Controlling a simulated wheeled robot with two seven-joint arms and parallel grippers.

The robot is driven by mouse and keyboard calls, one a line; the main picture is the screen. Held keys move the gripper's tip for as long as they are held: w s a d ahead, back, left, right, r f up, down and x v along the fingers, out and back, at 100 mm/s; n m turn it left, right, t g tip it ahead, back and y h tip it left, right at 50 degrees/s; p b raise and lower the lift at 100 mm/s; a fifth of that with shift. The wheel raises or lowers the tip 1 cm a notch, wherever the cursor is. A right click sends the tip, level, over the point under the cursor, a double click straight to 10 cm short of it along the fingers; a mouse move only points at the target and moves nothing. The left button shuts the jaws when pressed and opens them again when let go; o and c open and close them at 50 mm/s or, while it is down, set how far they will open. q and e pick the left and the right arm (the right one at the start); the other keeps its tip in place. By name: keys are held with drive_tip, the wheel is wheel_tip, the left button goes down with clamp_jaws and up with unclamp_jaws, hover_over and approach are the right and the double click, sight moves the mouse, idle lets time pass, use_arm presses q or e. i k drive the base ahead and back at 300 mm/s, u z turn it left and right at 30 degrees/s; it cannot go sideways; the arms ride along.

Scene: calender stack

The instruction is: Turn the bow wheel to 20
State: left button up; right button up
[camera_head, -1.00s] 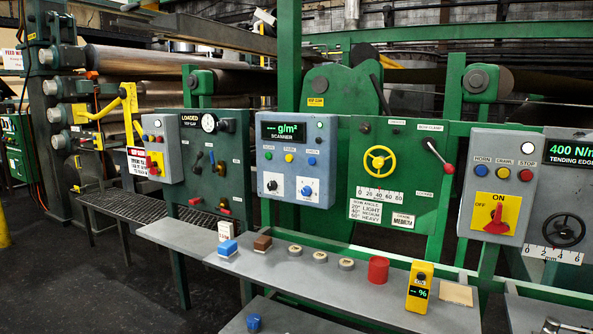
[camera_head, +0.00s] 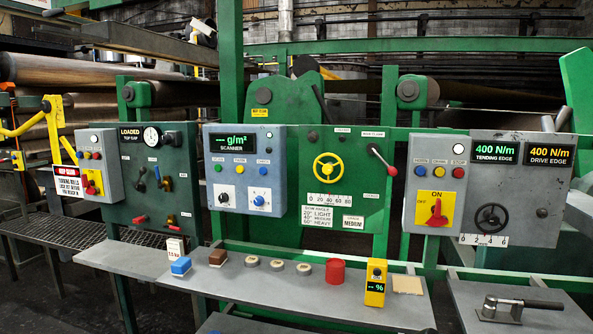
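The yellow handwheel (camera_head: 328,167) is mounted on the green panel (camera_head: 373,205) in the middle of the view. Below it is a white scale (camera_head: 328,199) marked from 0 to 80; where its pointer stands is too small to tell. Under the scale a bow angle sign (camera_head: 317,217) reads 20 light, 40 medium, 60 heavy. A small plate beside it (camera_head: 353,222) reads MEDIUM. Neither of my grippers is in view, and nothing covers the wheel.
A red-knobbed lever (camera_head: 383,160) is right of the wheel. A shelf (camera_head: 250,287) below juts out, holding blocks, rings, a red cylinder (camera_head: 335,272) and a yellow meter (camera_head: 376,282). A black handwheel (camera_head: 490,217) is farther right.

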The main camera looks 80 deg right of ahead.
sight(327, 169)
drive_tip(key=z, duration=0.3)
drive_tip(key=i, duration=2.1)
drive_tip(key=z, duration=1.95)
drive_tip(key=i, duration=0.95)
drive_tip(key=z, duration=0.9)
